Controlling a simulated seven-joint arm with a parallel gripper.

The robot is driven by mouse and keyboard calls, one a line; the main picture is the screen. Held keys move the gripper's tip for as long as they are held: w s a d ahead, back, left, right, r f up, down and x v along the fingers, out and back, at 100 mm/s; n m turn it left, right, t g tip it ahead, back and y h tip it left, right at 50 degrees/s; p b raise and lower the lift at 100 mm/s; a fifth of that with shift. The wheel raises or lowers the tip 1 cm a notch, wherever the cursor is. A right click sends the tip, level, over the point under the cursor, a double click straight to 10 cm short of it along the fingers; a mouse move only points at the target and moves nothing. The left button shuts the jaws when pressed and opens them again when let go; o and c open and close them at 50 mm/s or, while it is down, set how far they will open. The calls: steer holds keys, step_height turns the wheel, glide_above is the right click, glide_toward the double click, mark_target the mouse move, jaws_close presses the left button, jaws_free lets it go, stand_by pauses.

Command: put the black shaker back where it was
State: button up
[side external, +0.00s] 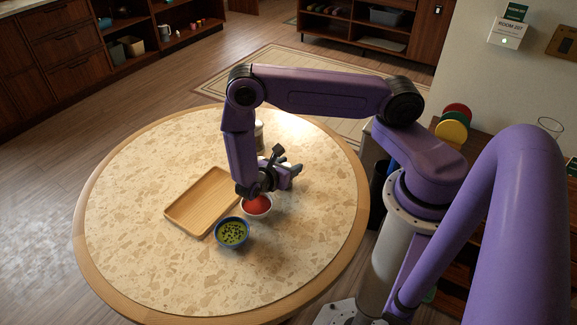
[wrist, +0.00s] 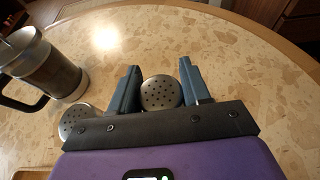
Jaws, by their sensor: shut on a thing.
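My gripper (wrist: 159,70) has its two fingers on either side of a shaker with a round, perforated silver top (wrist: 161,92), and is shut on it. The wrist view looks down on that top, so the body's colour is hidden. In the side view my gripper (side external: 292,172) is low over the right half of the round table, and the held shaker cannot be made out there. A second shaker with the same kind of silver top (wrist: 79,122) stands to the left in the wrist view, partly covered by the gripper's mount.
A glass French press (wrist: 42,66) stands left of the shakers. On the round speckled table (side external: 130,225) are an empty wooden tray (side external: 203,201), a bowl of red food (side external: 257,206) close beneath my arm, and a blue bowl of green food (side external: 232,232). The table's right side is clear.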

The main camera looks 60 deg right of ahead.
steer(key=o, duration=1.1)
steer(key=shift+f, duration=0.1)
steer(key=shift+r, duration=0.2)
steer(key=v, duration=1.2)
steer(key=s+a+r+m+y, duration=0.2)
steer(key=s+r+m+y, duration=0.3)
steer(key=s+r+y, duration=0.8)
steer(key=s+r, duration=0.7)
steer(key=r, duration=0.1)
steer(key=shift+s+y, duration=0.25)
steer(key=shift+y, duration=0.15)
